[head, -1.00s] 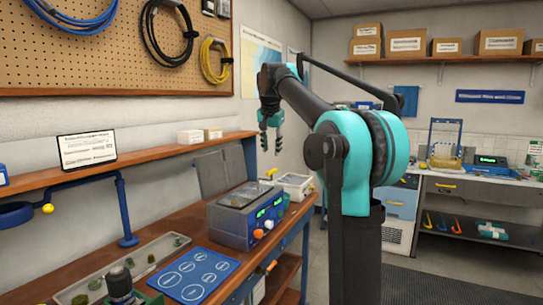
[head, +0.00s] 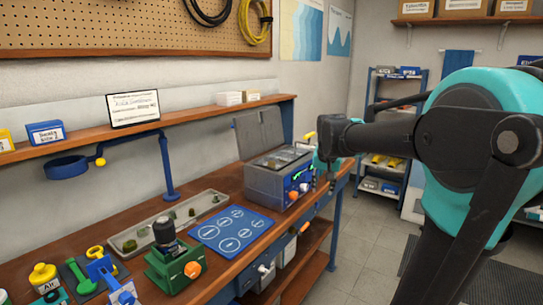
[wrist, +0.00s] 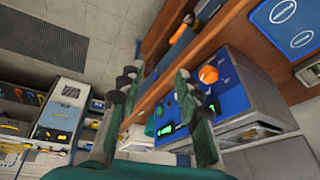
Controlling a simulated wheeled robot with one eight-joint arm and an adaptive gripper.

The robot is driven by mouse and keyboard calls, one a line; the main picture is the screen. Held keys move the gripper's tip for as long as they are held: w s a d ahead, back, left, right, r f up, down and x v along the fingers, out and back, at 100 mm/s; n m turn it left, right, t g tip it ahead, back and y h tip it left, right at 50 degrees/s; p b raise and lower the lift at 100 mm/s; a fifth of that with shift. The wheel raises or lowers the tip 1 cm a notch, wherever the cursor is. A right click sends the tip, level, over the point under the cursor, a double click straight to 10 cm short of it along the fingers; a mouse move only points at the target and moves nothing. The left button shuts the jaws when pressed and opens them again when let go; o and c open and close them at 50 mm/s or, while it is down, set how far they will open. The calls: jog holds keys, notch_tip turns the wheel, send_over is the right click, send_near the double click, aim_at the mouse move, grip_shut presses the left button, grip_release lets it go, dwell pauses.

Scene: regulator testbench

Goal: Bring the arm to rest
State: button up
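My gripper (wrist: 155,80) is open in the wrist view, its two dark green fingers well apart with nothing between them. In the head view my gripper (head: 326,168) is small and partly hidden behind my arm's dark forelink. It appears just right of the grey and blue test unit (head: 268,184) on the bench. My arm (head: 440,140) reaches in from the right side of the picture. In the wrist view the blue panel of the test unit (wrist: 228,85), with an orange knob, lies right of the fingers. I cannot tell the exact gap.
The wooden bench (head: 225,180) holds a blue mat (head: 232,231), a grey tray (head: 135,236) and a green fixture (head: 175,265). A shelf (head: 195,115) runs above it. A blue rack (head: 385,150) stands at the back. The floor (head: 355,240) right of the bench is open.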

jog(key=s+d+f+n, duration=0.1)
jog(key=s+f+n, duration=0.2)
jog(key=s+f, duration=1.8)
jog(key=shift+s+d+f+n, duration=0.2)
jog(key=shift+s+n, duration=0.1)
jog(key=shift+s, duration=0.9)
